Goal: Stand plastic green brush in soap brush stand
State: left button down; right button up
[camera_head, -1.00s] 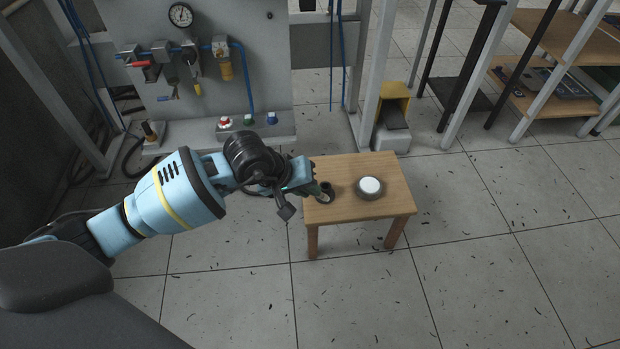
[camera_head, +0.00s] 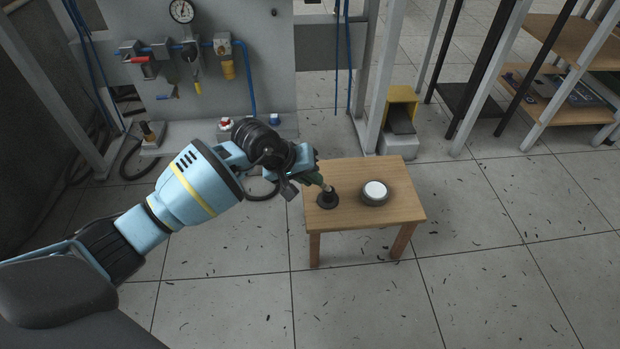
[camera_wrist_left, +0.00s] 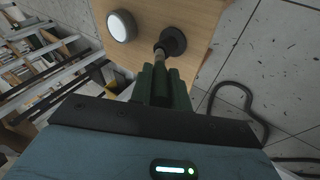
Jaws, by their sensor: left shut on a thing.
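My left gripper (camera_head: 312,179) is shut on the green brush (camera_head: 326,187), above the left part of the small wooden table. In the wrist view the brush's light brown end (camera_wrist_left: 159,55) sticks out beyond the dark green fingers (camera_wrist_left: 161,84). The fingers hide much of the brush. The soap brush stand (camera_head: 328,201) is a small dark round piece on the table, just below the brush end. It also shows in the wrist view (camera_wrist_left: 174,41), partly overlapped by the brush end. The brush is tilted; I cannot tell whether it touches the stand. My right gripper is out of view.
A round white-topped dish with a dark rim (camera_head: 375,192) stands right of the stand. The wooden table (camera_head: 400,213) has bare room at its right and front. A grey panel with valves and a gauge (camera_head: 270,60) rises behind; a metal post (camera_head: 378,90) stands behind the table.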

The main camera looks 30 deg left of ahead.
pick_arm(q)
jog(key=shift+a+f+b, duration=0.1)
jog(key=shift+f+b, duration=0.25)
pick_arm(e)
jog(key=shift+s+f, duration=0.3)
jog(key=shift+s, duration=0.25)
pick_arm(q)
jog(key=c, duration=1.3)
grip_release()
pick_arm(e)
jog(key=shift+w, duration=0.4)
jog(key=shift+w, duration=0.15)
pick_arm(q)
jog(key=shift+r+p, duration=0.45)
jog(key=shift+p, duration=0.05)
jog(key=p+v, duration=0.4)
jog(key=v, duration=0.8)
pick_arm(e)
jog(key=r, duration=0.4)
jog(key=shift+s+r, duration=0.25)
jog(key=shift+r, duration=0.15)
